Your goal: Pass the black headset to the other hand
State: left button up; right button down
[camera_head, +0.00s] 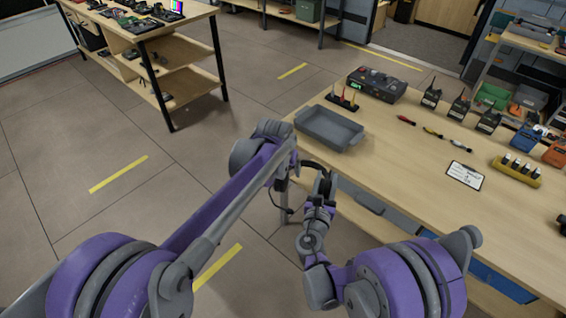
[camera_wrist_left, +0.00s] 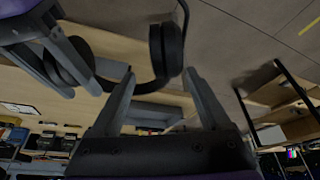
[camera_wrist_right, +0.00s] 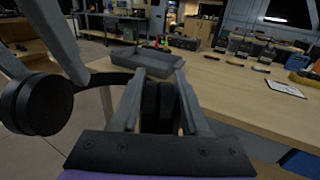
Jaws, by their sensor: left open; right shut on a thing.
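The black headset (camera_head: 312,164) is held in the air just off the bench's near edge. My right gripper (camera_head: 323,186) is shut on one of its ear cups; in the right wrist view that cup (camera_wrist_right: 158,106) sits between the fingers (camera_wrist_right: 160,74). The other ear cup (camera_wrist_right: 38,103) hangs free at the left. My left gripper (camera_wrist_left: 158,74) is open, its fingers on either side of the headband (camera_wrist_left: 150,86) in the left wrist view, with the free cup (camera_wrist_left: 166,50) just beyond the tips. Contact there cannot be told. In the head view my left forearm partly hides the headset.
A grey tray (camera_head: 330,127) stands on the wooden bench (camera_head: 400,170) just beyond the grippers. Screwdrivers in a stand (camera_head: 342,100), a device with a green display (camera_head: 376,85), radios (camera_head: 459,106) and a clipboard (camera_head: 465,175) are on the bench. Open floor lies left.

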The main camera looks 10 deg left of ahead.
aim_at(286, 172)
pick_arm(q)
jog(key=shift+x, duration=1.65)
jog(key=c, duration=0.9)
jog(key=shift+d, duration=0.15)
grip_shut()
pick_arm(e)
jog(key=shift+a, duration=0.2)
jog(key=shift+c, duration=1.6)
grip_release()
jog(key=shift+s+d, duration=0.1)
jog(key=shift+s, duration=0.05)
